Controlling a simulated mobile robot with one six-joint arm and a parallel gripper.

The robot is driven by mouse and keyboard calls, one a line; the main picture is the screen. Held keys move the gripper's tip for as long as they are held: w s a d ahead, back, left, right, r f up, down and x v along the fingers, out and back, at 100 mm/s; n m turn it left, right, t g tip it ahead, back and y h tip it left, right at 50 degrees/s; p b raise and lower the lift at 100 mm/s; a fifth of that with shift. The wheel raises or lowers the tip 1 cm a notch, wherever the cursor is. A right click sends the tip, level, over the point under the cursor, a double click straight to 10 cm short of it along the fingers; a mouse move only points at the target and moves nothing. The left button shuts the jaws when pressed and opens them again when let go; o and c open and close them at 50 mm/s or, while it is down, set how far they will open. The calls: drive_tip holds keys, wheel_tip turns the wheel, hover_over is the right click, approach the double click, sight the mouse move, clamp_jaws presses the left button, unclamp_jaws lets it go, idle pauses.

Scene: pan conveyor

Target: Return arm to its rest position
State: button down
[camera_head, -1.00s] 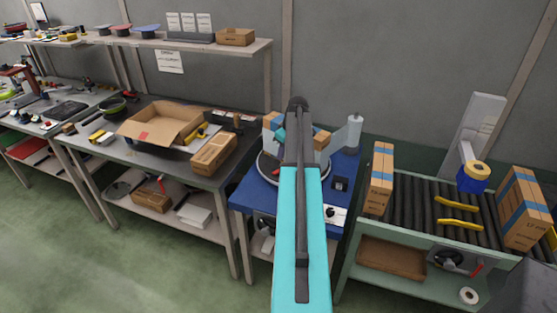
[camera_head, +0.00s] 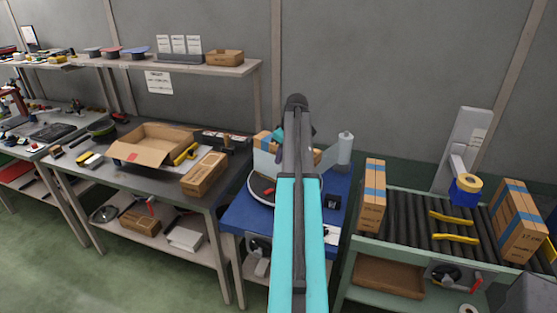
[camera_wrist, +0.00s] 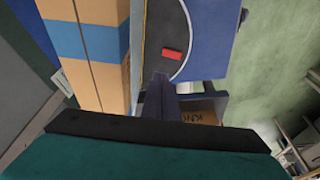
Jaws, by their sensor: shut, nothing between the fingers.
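My gripper (camera_wrist: 160,90) points down in the wrist view, its dark fingers together and empty. A cardboard box with blue tape (camera_wrist: 88,50) stands close to its left; I cannot tell whether they touch. Below is the dark round turntable (camera_wrist: 160,28) with a red block (camera_wrist: 172,53) on it. In the head view my teal and dark arm reaches over the blue table (camera_head: 240,215), hiding my gripper and much of the turntable (camera_head: 257,190). Parts of a taped box (camera_head: 265,141) show beside the arm.
A roller conveyor (camera_head: 408,225) at right carries taped boxes (camera_head: 372,197) (camera_head: 516,222) below a tape head (camera_head: 466,188). At left, a grey workbench (camera_head: 125,180) holds an open carton (camera_head: 140,152). Green floor is free at lower left.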

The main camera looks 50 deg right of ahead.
idle(0.3)
drive_tip(key=w+a+f+g, duration=0.1)
drive_tip(key=w+a+f, duration=0.35)
drive_tip(key=a, duration=0.45)
drive_tip(key=w+a+f, duration=0.3)
drive_tip(key=a+f, duration=0.3)
drive_tip(key=a, duration=0.4)
drive_tip(key=w+a+f+g, duration=0.1)
drive_tip(key=w+a+f, duration=0.3)
drive_tip(key=a, duration=0.5)
drive_tip(key=s+a+f, duration=0.3)
drive_tip(key=a+f, duration=0.2)
drive_tip(key=a, duration=0.7)
drive_tip(key=s+a+f+g, duration=0.1)
drive_tip(key=s+a+f, duration=0.35)
drive_tip(key=a, duration=0.65)
drive_tip(key=s+a+f, duration=0.3)
drive_tip(key=a+f, duration=0.3)
drive_tip(key=a, duration=0.6)
drive_tip(key=s+f+g, duration=0.3)
drive_tip(key=s+f, duration=0.6)
drive_tip(key=s, duration=0.3)
drive_tip(key=s+f+g, duration=0.3)
drive_tip(key=s+f, duration=0.6)
drive_tip(key=s, duration=0.4)
drive_tip(key=shift+s+d+f+b, duration=0.15)
drive_tip(key=shift+s+d+b, duration=0.15)
drive_tip(key=shift+d, duration=0.1)
drive_tip(key=shift+w, duration=0.1)
